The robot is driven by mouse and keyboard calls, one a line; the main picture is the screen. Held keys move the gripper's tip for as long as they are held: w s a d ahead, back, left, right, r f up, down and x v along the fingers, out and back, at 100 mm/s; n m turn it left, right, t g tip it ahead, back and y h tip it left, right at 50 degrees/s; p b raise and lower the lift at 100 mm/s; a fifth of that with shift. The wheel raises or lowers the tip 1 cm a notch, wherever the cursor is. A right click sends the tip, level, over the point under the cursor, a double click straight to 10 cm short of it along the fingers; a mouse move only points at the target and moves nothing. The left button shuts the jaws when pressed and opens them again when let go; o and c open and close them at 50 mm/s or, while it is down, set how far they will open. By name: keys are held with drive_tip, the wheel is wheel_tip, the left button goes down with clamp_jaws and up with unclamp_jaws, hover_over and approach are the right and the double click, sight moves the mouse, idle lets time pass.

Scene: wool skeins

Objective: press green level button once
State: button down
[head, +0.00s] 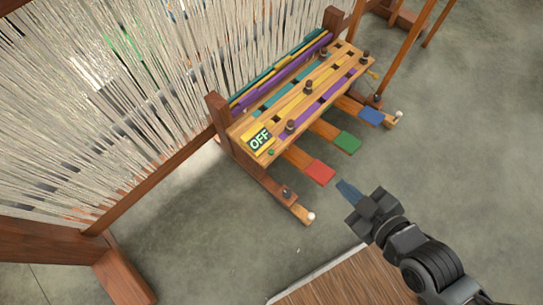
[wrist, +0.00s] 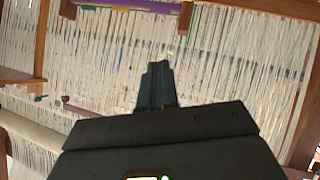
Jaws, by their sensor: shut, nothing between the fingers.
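The green pad (head: 347,143) sits on the end of a wooden lever low on the front of the loom-like stand, between a red pad (head: 320,172) and a blue pad (head: 371,117). A sign (head: 260,139) on the stand's top reads OFF, with a small green dot (head: 271,152) beside it. My gripper (head: 342,184) is shut and empty. In the head view it appears just below and right of the red pad, apart from the green one. In the wrist view the shut fingers (wrist: 157,84) point at pale hanging strands; no pad shows there.
The wooden stand (head: 240,157) has dark pegs and coloured strips on its slanted top. Pale strands (head: 120,90) hang on a wooden frame at left. A wooden surface (head: 345,284) lies at bottom.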

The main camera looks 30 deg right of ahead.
drive_tip(key=w+f+n+g+y+b, duration=0.2)
drive_tip(key=w+f+n+b, duration=0.4)
drive_tip(key=w+f, duration=0.9)
drive_tip(key=n+g+y+b, duration=0.2)
drive_tip(key=n+y+b, duration=0.15)
drive_tip(key=b, duration=0.25)
hover_over(271, 152)
wheel_tip(271, 152, down, 6)
drive_tip(key=shift+s+d+r+n+h, duration=0.2)
drive_tip(key=shift+s+n+h, duration=0.15)
drive_tip(key=shift+s, duration=0.05)
drive_tip(key=shift+f, duration=0.15)
wheel_tip(271, 152, down, 9)
drive_tip(key=b, duration=0.7)
drive_tip(key=shift+r+b, duration=0.2)
drive_tip(key=shift+b, duration=0.1)
drive_tip(key=shift+f+b, duration=0.4)
drive_tip(key=shift+b, duration=0.05)
